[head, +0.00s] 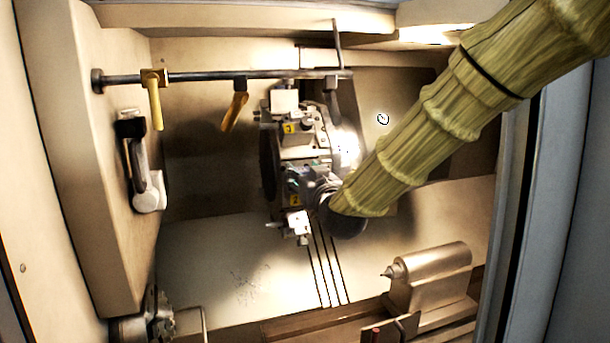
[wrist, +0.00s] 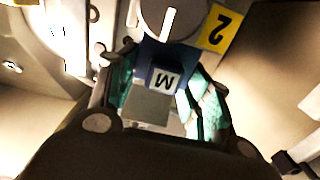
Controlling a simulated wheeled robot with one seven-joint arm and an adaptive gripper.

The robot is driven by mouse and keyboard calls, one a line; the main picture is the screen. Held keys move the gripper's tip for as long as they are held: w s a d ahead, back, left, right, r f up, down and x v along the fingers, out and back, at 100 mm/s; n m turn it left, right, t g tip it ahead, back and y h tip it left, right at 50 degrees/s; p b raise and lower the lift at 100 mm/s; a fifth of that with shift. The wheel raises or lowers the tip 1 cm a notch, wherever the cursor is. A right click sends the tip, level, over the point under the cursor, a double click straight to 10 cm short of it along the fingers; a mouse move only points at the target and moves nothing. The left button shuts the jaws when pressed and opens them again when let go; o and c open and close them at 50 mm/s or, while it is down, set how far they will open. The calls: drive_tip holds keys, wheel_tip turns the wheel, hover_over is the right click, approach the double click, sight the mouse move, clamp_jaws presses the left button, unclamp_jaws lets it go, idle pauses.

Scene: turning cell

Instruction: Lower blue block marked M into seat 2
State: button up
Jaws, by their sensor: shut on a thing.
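The blue block marked M (wrist: 150,54) is between the two fingers of my gripper (wrist: 162,66) in the wrist view, its white M label facing the camera and upside down in the picture. My gripper is shut on it. The yellow tag reading 2 (wrist: 219,29) is just beyond the block, up and to the right. Seat 2 itself is largely hidden behind the block, and I cannot tell whether the block touches it. In the head view my gripper (head: 310,188) is at the lower part of the tool turret (head: 345,148), and the block cannot be made out clearly.
A rail (head: 205,77) with yellow handles (head: 153,98) runs across above the turret. A tailstock with a pointed centre (head: 435,272) stands at lower right, a chuck (head: 150,322) at lower left. The sloping sheet floor left of the turret is clear.

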drive_tip(key=shift+s+f+b, duration=0.1)
drive_tip(key=shift+f+b, duration=0.3)
drive_tip(key=shift+b, duration=0.15)
idle(0.7)
drive_tip(key=o, duration=1.2)
drive_tip(key=shift+o, duration=0.2)
drive_tip(key=v, duration=1.2)
